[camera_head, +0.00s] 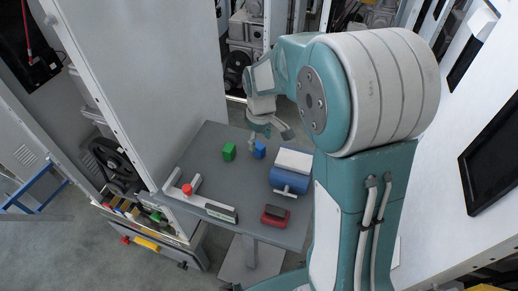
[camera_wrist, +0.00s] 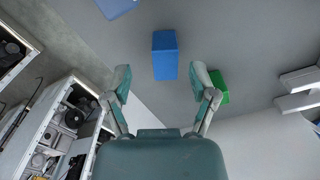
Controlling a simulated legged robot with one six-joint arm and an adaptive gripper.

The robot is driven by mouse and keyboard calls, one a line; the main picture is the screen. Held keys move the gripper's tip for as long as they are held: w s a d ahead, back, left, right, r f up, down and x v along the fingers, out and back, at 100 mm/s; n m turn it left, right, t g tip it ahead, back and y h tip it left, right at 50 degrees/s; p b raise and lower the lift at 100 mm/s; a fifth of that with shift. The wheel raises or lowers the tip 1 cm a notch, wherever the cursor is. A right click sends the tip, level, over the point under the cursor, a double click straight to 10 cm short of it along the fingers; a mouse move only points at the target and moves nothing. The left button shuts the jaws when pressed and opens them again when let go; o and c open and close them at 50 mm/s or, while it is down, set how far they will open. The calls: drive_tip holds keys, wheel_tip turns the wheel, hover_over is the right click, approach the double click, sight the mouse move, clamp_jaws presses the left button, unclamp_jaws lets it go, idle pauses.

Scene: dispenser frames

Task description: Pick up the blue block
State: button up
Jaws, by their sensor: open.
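The blue block (camera_head: 259,150) stands on the grey table (camera_head: 212,143), just right of the green block (camera_head: 229,151). In the wrist view the blue block (camera_wrist: 165,54) lies ahead of my gripper (camera_wrist: 162,80), roughly centred between the fingers and a little beyond their tips. The fingers are spread and nothing is between them. In the head view my gripper (camera_head: 268,130) is just above and behind the blue block, and its fingers partly overlap the block's top. The green block (camera_wrist: 218,86) is close beside the right finger in the wrist view.
A blue and white device (camera_head: 287,180) stands right of the blocks. A red and black item (camera_head: 275,216), a dark-fronted bar (camera_head: 221,213) and a fixture with a red knob (camera_head: 187,189) are near the front edge. A tall grey panel (camera_head: 145,80) rises at the left.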

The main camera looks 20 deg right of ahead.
wheel_tip(320, 180, down, 2)
drive_tip(key=shift+f, duration=0.15)
drive_tip(key=shift+a+f, duration=0.1)
drive_tip(key=shift+f, duration=0.05)
drive_tip(key=shift+a, duration=0.35)
drive_tip(key=c, duration=0.9)
drive_tip(key=shift+d, duration=0.3)
clamp_jaws()
